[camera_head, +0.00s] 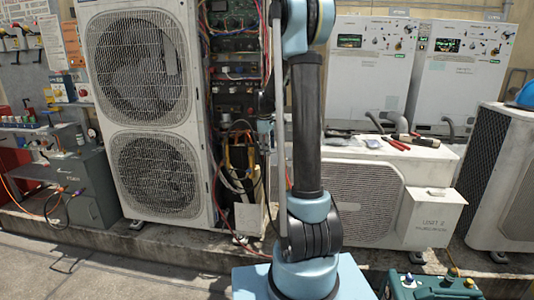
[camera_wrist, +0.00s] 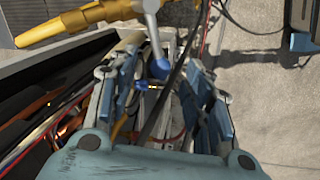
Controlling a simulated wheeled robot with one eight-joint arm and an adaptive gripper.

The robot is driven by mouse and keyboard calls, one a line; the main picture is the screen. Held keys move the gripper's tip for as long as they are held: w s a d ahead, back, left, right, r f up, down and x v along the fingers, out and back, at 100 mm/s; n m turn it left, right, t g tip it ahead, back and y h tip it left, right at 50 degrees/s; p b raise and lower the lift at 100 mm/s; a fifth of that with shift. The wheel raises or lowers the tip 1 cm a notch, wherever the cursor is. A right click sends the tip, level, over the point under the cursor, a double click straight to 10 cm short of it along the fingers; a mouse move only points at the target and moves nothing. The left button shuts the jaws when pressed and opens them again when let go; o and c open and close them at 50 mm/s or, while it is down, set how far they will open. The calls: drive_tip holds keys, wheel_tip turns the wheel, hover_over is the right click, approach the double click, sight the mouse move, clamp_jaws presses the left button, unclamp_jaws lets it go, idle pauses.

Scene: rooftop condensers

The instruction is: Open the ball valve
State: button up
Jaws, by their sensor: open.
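Cables and a small brass fitting show between and behind the fingers. In the head view, yellow parts (camera_head: 251,156) show beside the tall condenser; my arm hides much of that area.
The tall two-fan condenser (camera_head: 146,112) has an open wiring bay (camera_head: 235,60) on its right. A low condenser (camera_head: 360,193) carries tools on top. A grey box with fittings (camera_head: 75,195) stands left. A green case (camera_head: 430,285) lies lower right. Loose cables hang near the gripper.

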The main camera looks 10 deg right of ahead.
drive_tip(key=shift+w+d+f, duration=0.1)
drive_tip(key=shift+w+f, duration=0.05)
drive_tip(key=shift+f, duration=1)
drive_tip(key=shift+c, duration=0.6)
clamp_jaws()
drive_tip(key=s+d+f+n+t+h, duration=0.3)
drive_tip(key=s+d+n+h, duration=0.3)
drive_tip(key=n, duration=0.9)
drive_tip(key=shift+s+f+n+h, duration=0.15)
drive_tip(key=shift+f+n+h, duration=0.2)
drive_tip(key=shift+h, duration=0.65)
drive_tip(key=shift+t, duration=0.3)
